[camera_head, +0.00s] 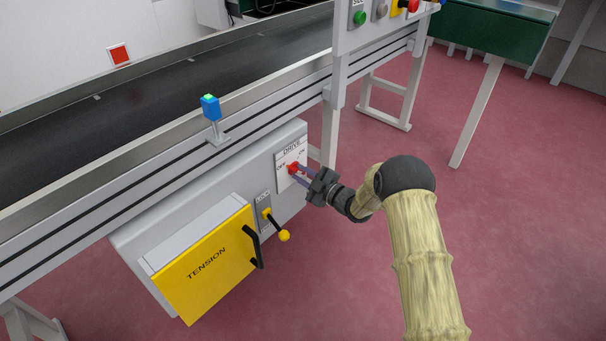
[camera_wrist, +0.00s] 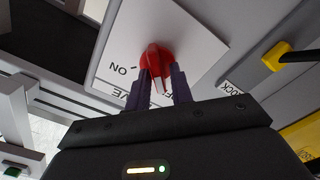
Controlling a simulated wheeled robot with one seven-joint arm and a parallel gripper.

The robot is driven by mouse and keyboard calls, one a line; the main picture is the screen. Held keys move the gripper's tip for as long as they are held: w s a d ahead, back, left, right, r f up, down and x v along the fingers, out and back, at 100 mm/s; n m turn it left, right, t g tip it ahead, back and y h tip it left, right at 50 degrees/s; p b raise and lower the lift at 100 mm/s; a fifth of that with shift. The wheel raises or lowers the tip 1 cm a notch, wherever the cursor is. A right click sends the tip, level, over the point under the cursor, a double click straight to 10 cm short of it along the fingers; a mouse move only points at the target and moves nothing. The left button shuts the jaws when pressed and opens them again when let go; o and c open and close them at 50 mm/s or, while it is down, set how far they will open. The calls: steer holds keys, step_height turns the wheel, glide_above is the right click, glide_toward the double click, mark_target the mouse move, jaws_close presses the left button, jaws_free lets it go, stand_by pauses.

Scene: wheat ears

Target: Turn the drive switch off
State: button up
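The drive switch (camera_head: 292,168) is a red knob on a white plate marked DRIVE, OFF at left and ON at right, on the grey cabinet's side. In the wrist view the red knob (camera_wrist: 157,58) has a raised ridge, and the plate (camera_wrist: 203,45) appears upside down, with ON at left and OFF partly hidden by a finger. My gripper (camera_head: 298,174) is at the switch. Its two purple fingers (camera_wrist: 160,88) stand apart, one on each side of the ridge, with a gap showing between them. I cannot tell whether either finger touches the ridge.
A yellow TENSION cover (camera_head: 205,265) with a black handle and a yellow-knobbed lock lever (camera_head: 284,236) sit left of the switch. The conveyor (camera_head: 180,85) runs above, with a blue sensor (camera_head: 210,107). A button panel (camera_head: 380,12) is overhead. The red floor to the right is largely free.

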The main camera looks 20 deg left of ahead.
steer(key=shift+o, duration=0.6)
steer(key=shift+r, duration=0.1)
steer(key=shift+d, duration=0.15)
steer(key=p+v, duration=0.6)
steer(key=v, duration=1.1)
steer(key=shift+s, duration=0.1)
